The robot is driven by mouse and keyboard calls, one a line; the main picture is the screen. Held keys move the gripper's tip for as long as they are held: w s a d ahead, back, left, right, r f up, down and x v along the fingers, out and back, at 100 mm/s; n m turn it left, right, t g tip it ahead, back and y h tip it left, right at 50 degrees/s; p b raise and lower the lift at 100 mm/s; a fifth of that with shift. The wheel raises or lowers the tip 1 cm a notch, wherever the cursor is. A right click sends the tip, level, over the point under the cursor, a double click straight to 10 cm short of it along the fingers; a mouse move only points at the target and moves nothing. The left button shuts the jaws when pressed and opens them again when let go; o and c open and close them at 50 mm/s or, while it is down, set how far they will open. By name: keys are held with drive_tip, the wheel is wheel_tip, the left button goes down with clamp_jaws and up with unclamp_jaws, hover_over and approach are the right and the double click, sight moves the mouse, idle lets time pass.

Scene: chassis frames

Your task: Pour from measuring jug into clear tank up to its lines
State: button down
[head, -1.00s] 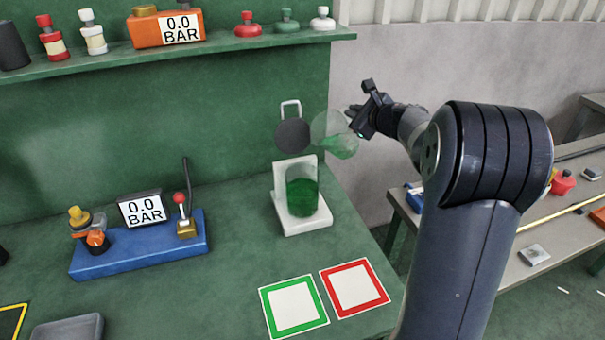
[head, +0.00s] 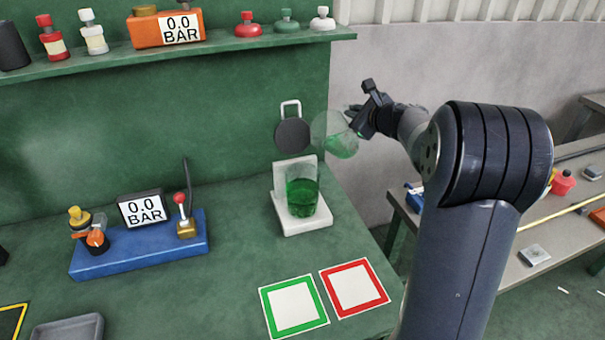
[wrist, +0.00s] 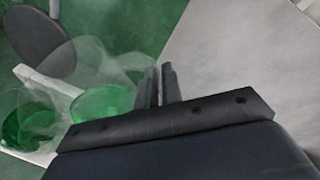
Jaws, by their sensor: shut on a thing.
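The clear measuring jug (head: 328,128) is held tilted in the air, above and slightly right of the tank, with green liquid in its lower part. My gripper (head: 357,118) is shut on the jug at its right side. The clear tank (head: 302,192) stands upright on a white stand and holds green liquid well up its wall. Its lines are too small to make out. In the wrist view, the jug (wrist: 85,65) shows left of my gripper fingers (wrist: 158,85), and the tank (wrist: 32,120) is at lower left. No stream between them can be made out.
The white stand (head: 308,225) has a dark round disc (head: 292,135) behind it. Green-framed (head: 293,306) and red-framed (head: 355,288) squares lie in front. A blue gauge unit (head: 140,249) is at left. A shelf (head: 100,60) with small items runs above.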

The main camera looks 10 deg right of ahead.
drive_tip(key=shift+d+f, duration=0.1)
drive_tip(key=shift+d, duration=0.05)
drive_tip(key=w+d+f+m+g+y+p, duration=0.1)
drive_tip(key=d+f+m+p, duration=0.1)
drive_tip(key=f, duration=0.5)
drive_tip(key=w+d+f+m+g+y+p, duration=0.1)
drive_tip(key=w+d+f+m+y, duration=0.1)
drive_tip(key=f, duration=0.6)
drive_tip(key=shift+d+f+m+p, duration=0.35)
drive_tip(key=shift+d+m, duration=0.25)
drive_tip(key=shift+d, duration=0.15)
drive_tip(key=shift+r, duration=0.15)
wheel_tip(320, 180, up, 5)
drive_tip(key=p, duration=0.3)
idle(0.4)
